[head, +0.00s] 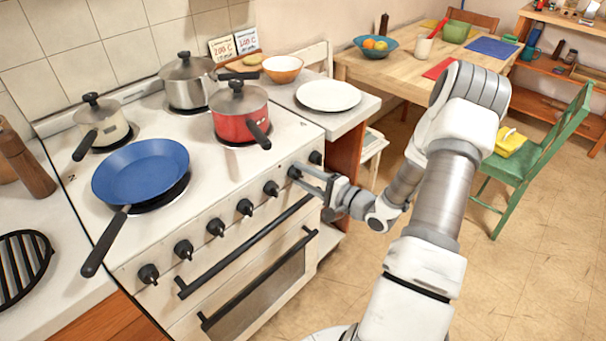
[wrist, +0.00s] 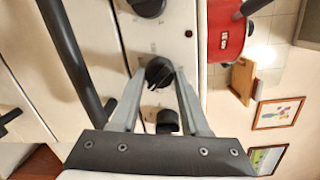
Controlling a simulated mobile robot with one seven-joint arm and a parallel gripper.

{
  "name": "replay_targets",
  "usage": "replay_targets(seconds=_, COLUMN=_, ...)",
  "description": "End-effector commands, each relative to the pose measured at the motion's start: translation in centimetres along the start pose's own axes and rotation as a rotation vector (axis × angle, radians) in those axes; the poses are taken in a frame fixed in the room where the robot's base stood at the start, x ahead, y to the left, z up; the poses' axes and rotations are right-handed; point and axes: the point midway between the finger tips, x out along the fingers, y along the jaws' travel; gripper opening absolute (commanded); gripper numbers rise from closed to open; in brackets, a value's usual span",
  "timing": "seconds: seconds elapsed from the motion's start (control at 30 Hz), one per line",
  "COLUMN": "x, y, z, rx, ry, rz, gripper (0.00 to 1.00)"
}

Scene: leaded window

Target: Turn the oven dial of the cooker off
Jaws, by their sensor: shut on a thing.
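The white cooker (head: 290,130) has a slanted front panel with a row of several black dials. My gripper (head: 299,173) reaches the panel from the right, at the second dial from the right end (head: 294,171). In the wrist view my gripper (wrist: 158,75) is shut on that dial (wrist: 158,70), with one finger on each side of it. Neighbouring dials show above it (wrist: 148,6) and below it (wrist: 168,121). The held dial's marks are too small to read, and I cannot tell its setting.
A black oven door handle (head: 245,248) runs below the dials. A blue frying pan (head: 140,170), a red pot (head: 240,115) and other pots stand on the hob, some handles jutting toward the front. A green chair (head: 540,150) and open floor lie right of my arm.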

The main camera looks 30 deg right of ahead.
Motion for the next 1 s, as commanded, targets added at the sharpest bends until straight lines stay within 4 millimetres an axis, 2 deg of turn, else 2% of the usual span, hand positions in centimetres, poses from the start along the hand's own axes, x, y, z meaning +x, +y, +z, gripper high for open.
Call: replay_targets(seconds=1.0, x=-0.05, y=-0.08, z=0.18, rx=-0.962, ry=0.065, rz=0.085, gripper=0.0)
